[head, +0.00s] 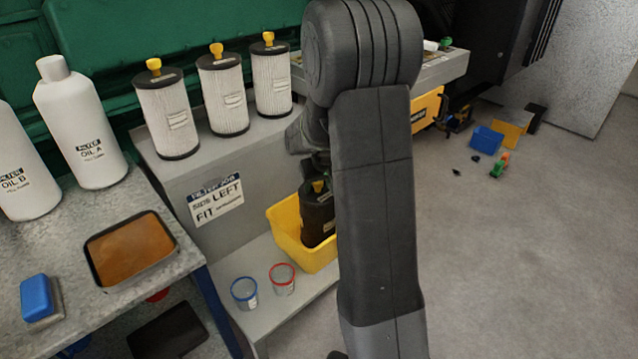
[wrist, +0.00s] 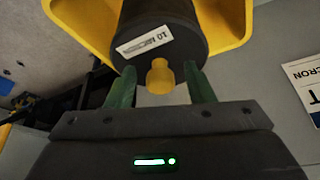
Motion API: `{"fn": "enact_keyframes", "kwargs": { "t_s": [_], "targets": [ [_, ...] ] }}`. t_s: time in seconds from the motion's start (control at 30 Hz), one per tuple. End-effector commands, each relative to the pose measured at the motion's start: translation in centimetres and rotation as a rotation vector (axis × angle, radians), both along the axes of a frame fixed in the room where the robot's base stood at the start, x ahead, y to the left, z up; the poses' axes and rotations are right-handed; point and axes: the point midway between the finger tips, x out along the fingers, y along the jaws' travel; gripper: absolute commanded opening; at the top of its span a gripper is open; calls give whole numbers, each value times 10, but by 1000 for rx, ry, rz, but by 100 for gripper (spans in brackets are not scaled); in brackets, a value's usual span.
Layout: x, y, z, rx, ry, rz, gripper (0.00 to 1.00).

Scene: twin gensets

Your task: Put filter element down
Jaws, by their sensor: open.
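A dark filter element (head: 316,218) with a yellow knob on top sits inside a yellow bin (head: 287,238) on the lower shelf. In the wrist view the dark filter element (wrist: 150,40) carries a white label, and its yellow knob (wrist: 160,76) lies between the two green fingers of my gripper (wrist: 160,85). The fingers stand apart on either side of the knob, with gaps visible. The yellow bin's wall (wrist: 85,30) surrounds the element. In the head view my arm hides the fingers and part of the bin.
A blue-rimmed cup (head: 244,293) and a red-rimmed cup (head: 282,279) stand left of the bin. A bench with oil bottles (head: 82,122) and a brown tray (head: 131,250) is at left. Floor at right is mostly clear.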

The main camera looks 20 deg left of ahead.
Motion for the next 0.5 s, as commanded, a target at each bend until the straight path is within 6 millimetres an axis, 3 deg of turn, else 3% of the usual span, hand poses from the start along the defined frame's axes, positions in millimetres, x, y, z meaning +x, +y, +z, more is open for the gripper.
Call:
{"fn": "enact_keyframes", "kwargs": {
  "t_s": [0.17,0.5],
  "targets": [
    [-1,-1,9,1,-1,0,48],
    [-19,-19,71,3,-4,0,48]
  ]
}}
